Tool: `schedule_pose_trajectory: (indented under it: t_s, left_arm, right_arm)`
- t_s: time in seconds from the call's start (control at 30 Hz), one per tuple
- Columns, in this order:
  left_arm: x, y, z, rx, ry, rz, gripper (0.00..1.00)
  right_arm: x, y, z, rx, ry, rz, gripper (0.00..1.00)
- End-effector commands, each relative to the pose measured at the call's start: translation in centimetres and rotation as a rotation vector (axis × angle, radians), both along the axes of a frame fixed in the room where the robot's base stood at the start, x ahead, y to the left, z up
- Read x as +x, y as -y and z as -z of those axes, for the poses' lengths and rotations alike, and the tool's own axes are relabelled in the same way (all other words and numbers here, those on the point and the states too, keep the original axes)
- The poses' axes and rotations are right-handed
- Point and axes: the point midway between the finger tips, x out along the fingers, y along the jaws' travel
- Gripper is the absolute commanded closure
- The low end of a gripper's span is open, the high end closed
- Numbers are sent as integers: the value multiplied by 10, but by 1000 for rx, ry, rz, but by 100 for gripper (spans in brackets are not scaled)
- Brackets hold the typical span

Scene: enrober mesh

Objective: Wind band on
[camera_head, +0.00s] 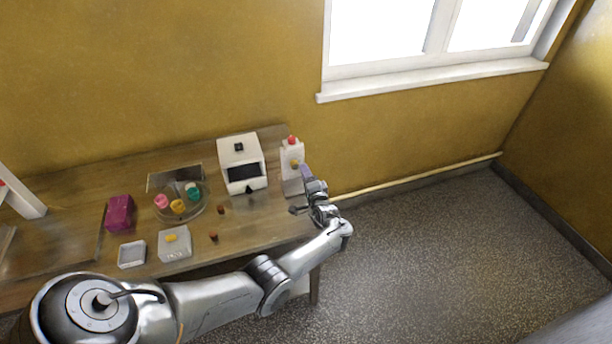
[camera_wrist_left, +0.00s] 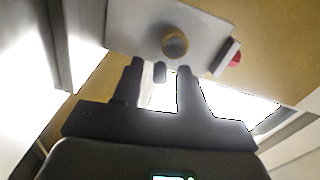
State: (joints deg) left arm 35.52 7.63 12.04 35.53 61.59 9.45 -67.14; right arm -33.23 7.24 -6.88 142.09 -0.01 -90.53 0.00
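A white control post (camera_head: 291,158) stands at the table's right back corner, with a red button (camera_head: 292,140) on top and a yellow knob (camera_head: 295,163) on its face. My left gripper (camera_head: 306,172) is close in front of this post, just right of and below the knob. In the left wrist view, the white panel (camera_wrist_left: 125,22) with its round brass-yellow knob (camera_wrist_left: 174,44) is beyond the two dark fingertips (camera_wrist_left: 160,68). The fingers are apart, and I see no thing gripped between them. The red button (camera_wrist_left: 235,57) shows at the panel's edge. My right gripper is not visible.
A white machine (camera_head: 239,148) with a dark opening stands left of the post. A round tray (camera_head: 188,213) with coloured pieces, a magenta block (camera_head: 119,212), a white dish (camera_head: 132,254) and a white box with a yellow top piece (camera_head: 174,246) stand further left. Floor is clear at right.

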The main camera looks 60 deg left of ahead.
Motion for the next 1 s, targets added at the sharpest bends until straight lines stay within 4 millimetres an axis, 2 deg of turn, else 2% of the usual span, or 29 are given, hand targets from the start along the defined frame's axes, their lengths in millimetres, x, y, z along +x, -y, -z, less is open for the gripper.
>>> schedule_pose_trajectory:
  t_s: [0.27, 0.7, 1.0]
  left_arm:
    - [-2, 8, -1, 0, 0, 1, 58]
    - [-21, 76, -1, -2, 0, 1, 58]
    - [-29, 102, 0, 0, 0, 0, 58]
  right_arm:
    - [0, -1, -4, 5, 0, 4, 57]
    - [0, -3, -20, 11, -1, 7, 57]
    - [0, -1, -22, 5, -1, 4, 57]
